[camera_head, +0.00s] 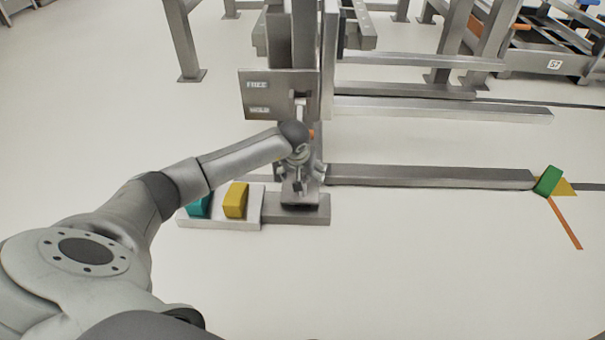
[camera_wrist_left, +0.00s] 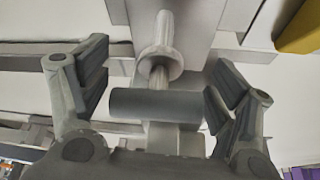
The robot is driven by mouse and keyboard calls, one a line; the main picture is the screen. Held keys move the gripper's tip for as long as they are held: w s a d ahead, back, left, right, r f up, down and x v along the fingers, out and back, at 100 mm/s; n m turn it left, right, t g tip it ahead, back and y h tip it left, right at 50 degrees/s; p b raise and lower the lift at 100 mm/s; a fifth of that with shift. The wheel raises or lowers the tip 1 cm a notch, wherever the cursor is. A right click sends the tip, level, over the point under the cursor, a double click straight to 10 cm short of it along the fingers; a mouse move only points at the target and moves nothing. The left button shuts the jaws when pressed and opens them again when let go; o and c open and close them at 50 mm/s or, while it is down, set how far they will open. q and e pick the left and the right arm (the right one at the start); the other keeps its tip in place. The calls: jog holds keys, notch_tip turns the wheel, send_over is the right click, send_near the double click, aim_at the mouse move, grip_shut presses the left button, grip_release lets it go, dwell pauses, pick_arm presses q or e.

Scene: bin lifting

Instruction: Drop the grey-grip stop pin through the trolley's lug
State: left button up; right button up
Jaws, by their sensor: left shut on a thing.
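My left gripper (camera_head: 299,172) is low in front of the steel upright, beside its foot. In the left wrist view the gripper (camera_wrist_left: 158,104) has a pad at each end of the stop pin's dark grey cylindrical grip (camera_wrist_left: 150,104) and is shut on it. The pin's pale metal shank and round collar (camera_wrist_left: 160,64) extend away from the grip over a light grey metal part. I cannot tell whether the shank's tip is inside a hole. The trolley's lug is not clearly distinguishable in either view. My right gripper is not in view.
A steel panel (camera_head: 268,97) with two small labels is on the upright above the gripper. A pale tray (camera_head: 220,221) holds a teal block (camera_head: 197,207) and a yellow block (camera_head: 235,200). A rail (camera_head: 430,176) runs right to a green block (camera_head: 548,181). Front-right floor is clear.

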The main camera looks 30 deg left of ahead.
pick_arm(q)
jog(key=shift+f+b, duration=1.3)
jog(key=shift+f, duration=0.6)
dwell(0.8)
jog(key=shift+f, duration=0.35)
jog(key=shift+f+b, duration=0.8)
jog(key=shift+f, duration=0.05)
jog(key=o, duration=1)
jog(key=shift+o, duration=0.2)
jog(key=shift+r, duration=0.1)
jog(key=shift+r+p, duration=1.55)
jog(key=shift+r, duration=0.15)
